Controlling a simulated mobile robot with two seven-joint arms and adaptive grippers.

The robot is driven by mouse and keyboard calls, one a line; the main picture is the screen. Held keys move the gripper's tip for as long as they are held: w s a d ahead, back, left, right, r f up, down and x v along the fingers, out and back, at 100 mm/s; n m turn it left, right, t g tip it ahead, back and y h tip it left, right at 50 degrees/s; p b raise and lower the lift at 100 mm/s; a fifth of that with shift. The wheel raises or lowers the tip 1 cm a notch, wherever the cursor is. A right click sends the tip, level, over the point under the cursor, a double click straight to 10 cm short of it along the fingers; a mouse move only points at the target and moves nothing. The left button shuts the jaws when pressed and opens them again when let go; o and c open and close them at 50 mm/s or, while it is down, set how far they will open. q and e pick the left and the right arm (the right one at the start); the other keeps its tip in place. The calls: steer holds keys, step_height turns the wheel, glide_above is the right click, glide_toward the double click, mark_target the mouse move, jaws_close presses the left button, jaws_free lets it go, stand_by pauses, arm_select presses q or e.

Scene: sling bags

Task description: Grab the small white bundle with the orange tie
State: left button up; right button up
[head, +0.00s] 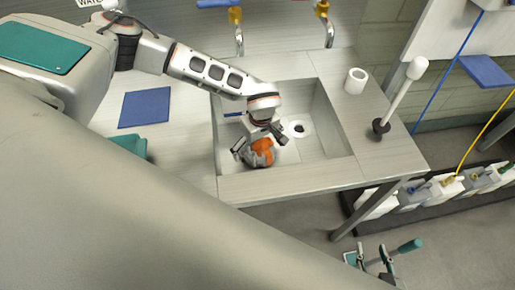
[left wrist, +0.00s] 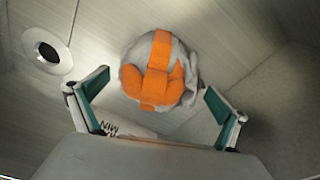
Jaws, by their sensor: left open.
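The small white-grey bundle (head: 250,160) with a wide orange tie (head: 264,148) lies in the sink basin. In the left wrist view the bundle (left wrist: 188,75) is round, with orange bands (left wrist: 155,75) crossing over it. My left gripper (head: 259,144) is over the bundle with its fingers spread. In the left wrist view the bundle shows ahead of and between the open fingertips (left wrist: 157,84), with a visible gap on the left side. The gripper partly hides the bundle in the head view. My right gripper (head: 382,254) is low over the floor, open and empty.
The sink walls (head: 335,125) surround the bundle, with a drain (head: 299,129) beside it. A white roll (head: 355,81) and a plunger-like tool (head: 398,98) stand on the right counter. A blue mat (head: 145,108) and teal bin (head: 134,146) are at left. Bottles (head: 415,195) stand low at right.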

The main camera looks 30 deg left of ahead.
arm_select(q)
steer(key=shift+f, duration=0.2)
steer(key=c, duration=1.2)
steer(key=shift+o, duration=0.2)
steer(key=shift+w+r, duration=0.1)
steer(key=shift+r, duration=0.1)
